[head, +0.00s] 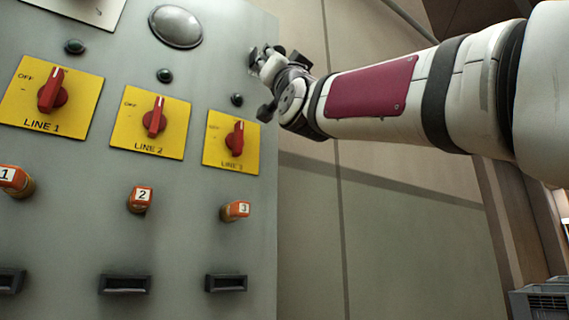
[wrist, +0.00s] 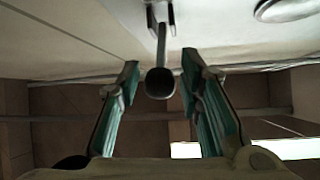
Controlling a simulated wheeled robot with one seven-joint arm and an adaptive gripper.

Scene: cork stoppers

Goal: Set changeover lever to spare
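The changeover lever (wrist: 161,45) shows in the wrist view as a metal rod with a dark rounded knob, standing out from a bracket on the pale panel. My gripper (wrist: 160,68) is open, with one teal-padded finger on each side of the knob. I see a gap on both sides, so neither finger appears to touch it. In the head view my gripper (head: 264,80) is at the upper right edge of the grey panel (head: 200,40) and largely hides the lever there. No spare marking can be read in either view.
The panel carries yellow plates for LINE 1 (head: 85,90), LINE 2 (head: 180,115) and LINE 3 (head: 247,160) with red rotary knobs. Below are orange numbered pieces (head: 140,207) and black handles (head: 124,285). A grey crate (head: 540,302) stands at lower right.

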